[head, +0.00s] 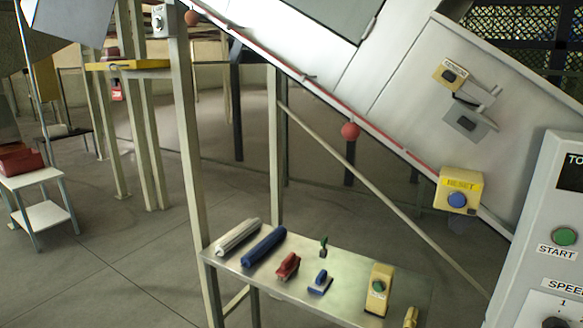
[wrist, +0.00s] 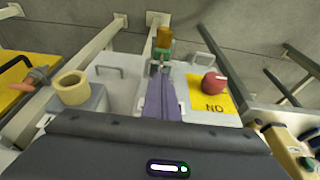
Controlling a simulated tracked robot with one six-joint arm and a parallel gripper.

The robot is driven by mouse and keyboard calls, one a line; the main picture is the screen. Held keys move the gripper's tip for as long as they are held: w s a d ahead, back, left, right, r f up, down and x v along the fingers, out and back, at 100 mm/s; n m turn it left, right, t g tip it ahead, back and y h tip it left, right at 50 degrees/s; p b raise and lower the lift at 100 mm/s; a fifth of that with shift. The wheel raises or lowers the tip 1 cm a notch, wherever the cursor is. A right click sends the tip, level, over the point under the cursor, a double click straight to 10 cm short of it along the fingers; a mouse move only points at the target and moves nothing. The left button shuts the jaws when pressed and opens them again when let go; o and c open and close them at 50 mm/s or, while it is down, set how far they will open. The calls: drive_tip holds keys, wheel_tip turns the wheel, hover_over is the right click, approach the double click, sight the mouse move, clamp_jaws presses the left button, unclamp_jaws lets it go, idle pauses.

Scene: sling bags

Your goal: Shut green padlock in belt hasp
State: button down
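In the wrist view the dark body of my gripper fills the bottom. A purple-grey tapering shape, which looks like its fingers (wrist: 160,70), runs up the middle. A small green piece (wrist: 163,53) shows just past the tip, with an amber block (wrist: 164,36) above it. I cannot tell whether the green piece is the padlock or whether the fingers touch it. In the head view a small dark green thing (head: 323,246), possibly a padlock, is on the metal shelf. A grey hasp-like plate with bars (head: 468,122) is on the conveyor side. My gripper is not clear in the head view.
The sloping conveyor has a red cord with red balls (head: 350,131) and a RESET box (head: 458,190). The shelf (head: 340,262) also holds rolls, a red tool and a yellow button box (head: 379,290). A red knob (wrist: 213,82) and beige ring (wrist: 72,87) flank the purple-grey shape.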

drive_tip(key=shift+f, duration=0.85)
drive_tip(key=shift+r, duration=3.55)
